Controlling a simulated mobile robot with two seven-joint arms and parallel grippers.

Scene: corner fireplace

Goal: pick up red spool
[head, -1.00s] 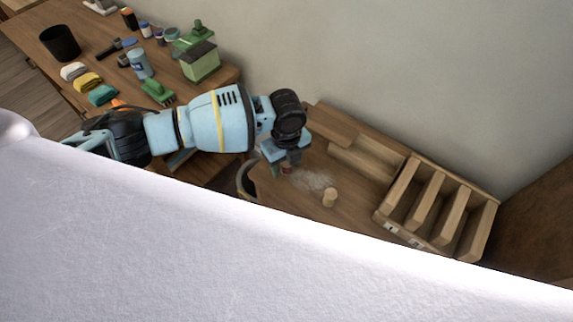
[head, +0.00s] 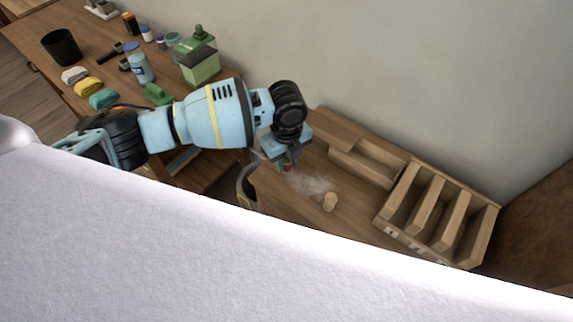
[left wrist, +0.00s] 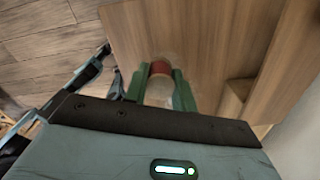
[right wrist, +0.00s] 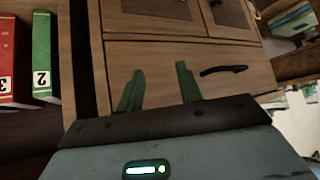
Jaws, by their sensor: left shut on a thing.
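The red spool (left wrist: 161,68) sits between the green fingertips of my left gripper (left wrist: 160,76) in the left wrist view. I cannot tell whether the spool touches the worktop. My right gripper (right wrist: 158,82) shows in the right wrist view, its fingers apart and empty in front of a wooden drawer.
A wooden divided rack (head: 431,204) stands to the right. The left table holds a black cup (head: 61,47), folded cloths (head: 89,87) and a green-lidded box (head: 199,65).

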